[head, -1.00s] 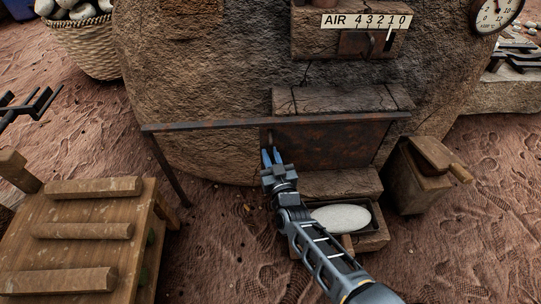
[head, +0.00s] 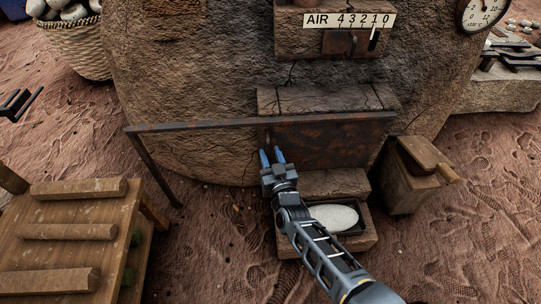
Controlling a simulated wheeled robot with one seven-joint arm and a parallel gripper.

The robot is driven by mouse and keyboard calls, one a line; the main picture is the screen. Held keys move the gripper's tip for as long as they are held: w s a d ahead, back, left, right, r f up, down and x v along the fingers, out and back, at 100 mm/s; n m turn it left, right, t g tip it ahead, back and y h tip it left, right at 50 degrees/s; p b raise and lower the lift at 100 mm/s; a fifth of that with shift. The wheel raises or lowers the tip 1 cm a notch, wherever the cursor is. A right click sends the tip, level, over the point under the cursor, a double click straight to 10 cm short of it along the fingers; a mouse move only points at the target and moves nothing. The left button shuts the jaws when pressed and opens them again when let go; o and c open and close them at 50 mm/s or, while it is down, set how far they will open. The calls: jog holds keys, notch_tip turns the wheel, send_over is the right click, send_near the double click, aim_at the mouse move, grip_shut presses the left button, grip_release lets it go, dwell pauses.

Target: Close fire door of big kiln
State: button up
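The fire door (head: 325,142) is a rusty flat metal plate at the base of the big kiln (head: 190,90). It hangs below a long rusty rail (head: 190,126), towards the rail's right end, under a stone ledge. No dark opening shows beside it. A small upright handle shows at its left edge. My gripper (head: 272,157) has blue fingers pointing at the door's lower left part, just below the handle. The fingers are apart with a gap between them, and nothing shows in the gap. Whether a finger touches the door cannot be told.
The rail's free left end rests on a slanted post (head: 155,172). A wooden rack (head: 75,235) stands at lower left. A box with a white oval inside (head: 334,217) lies below the door, and a wooden bin (head: 408,180) stands right of it. Bare ground lies left of my arm.

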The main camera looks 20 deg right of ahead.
jog(key=shift+a, duration=0.1)
jog(key=s+p, duration=0.3)
jog(key=s, duration=0.4)
jog(key=shift+s+a, duration=0.35)
jog(key=shift+a, duration=0.1)
